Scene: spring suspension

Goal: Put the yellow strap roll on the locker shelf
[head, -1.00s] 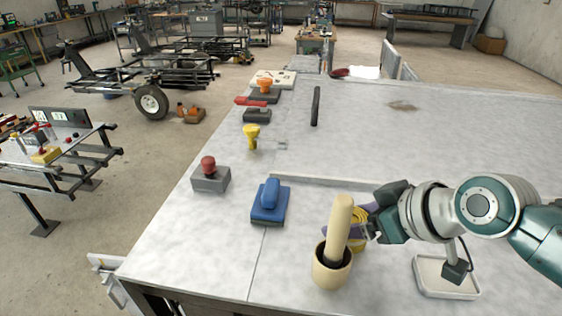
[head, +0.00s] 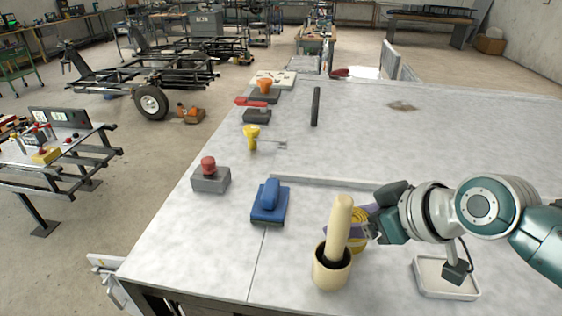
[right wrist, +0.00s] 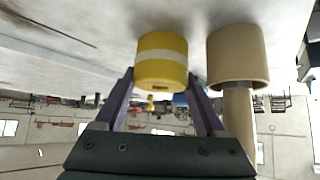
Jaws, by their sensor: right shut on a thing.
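The yellow strap roll (head: 359,243) stands on the table, mostly hidden in the head view behind the pestle and my right gripper (head: 350,231). In the right wrist view the roll (right wrist: 161,70) is yellow with a pale band, upside down in the picture, between the two purple fingers. My right gripper (right wrist: 161,78) is shut on the roll, reaching in from the right. My left gripper is not in view. I see no locker shelf that I can identify.
A cream mortar with a pestle (head: 332,268) stands close beside the roll; it also shows in the right wrist view (right wrist: 237,55). A white tray (head: 428,284) lies to the right. A blue block (head: 270,203) and a grey box with a red knob (head: 210,178) stand left.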

